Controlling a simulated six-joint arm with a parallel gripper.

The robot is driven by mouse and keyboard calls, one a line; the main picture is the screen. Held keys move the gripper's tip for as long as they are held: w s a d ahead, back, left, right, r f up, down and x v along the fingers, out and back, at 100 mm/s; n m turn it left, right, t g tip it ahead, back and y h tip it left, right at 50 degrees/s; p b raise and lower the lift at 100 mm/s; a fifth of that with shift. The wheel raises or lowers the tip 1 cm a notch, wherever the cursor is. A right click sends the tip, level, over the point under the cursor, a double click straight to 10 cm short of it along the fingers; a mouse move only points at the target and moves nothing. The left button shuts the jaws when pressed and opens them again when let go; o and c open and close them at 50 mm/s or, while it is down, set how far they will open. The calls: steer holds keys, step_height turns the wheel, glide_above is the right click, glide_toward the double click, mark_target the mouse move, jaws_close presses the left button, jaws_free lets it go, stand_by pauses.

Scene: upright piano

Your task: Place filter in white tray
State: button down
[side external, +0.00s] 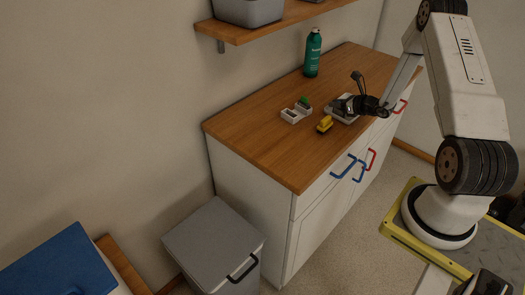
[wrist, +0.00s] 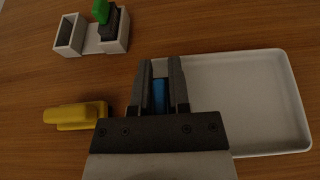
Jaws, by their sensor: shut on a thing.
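My gripper (side external: 343,104) is over the white tray (side external: 348,119) on the wooden counter. In the wrist view, my gripper's fingers (wrist: 161,68) are shut on a narrow blue piece (wrist: 160,97), which looks like the filter. Most of the blue piece is hidden between the fingers and the gripper body. The fingers cover the left side of the shallow, rectangular white tray (wrist: 250,90), whose visible floor is empty. I cannot tell whether the blue piece touches the tray floor.
A yellow object (wrist: 75,115) lies left of the tray. A white two-part holder (wrist: 70,35) with a green-topped dark piece (wrist: 108,20) stands beyond it. A green bottle (side external: 313,52) stands at the counter's back, below a wall shelf (side external: 270,25).

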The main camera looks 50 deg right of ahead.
steer(key=c, duration=0.6)
jaws_free()
steer(key=shift+r, duration=0.2)
steer(key=shift+v, duration=3.75)
steer(key=shift+f, duration=0.1)
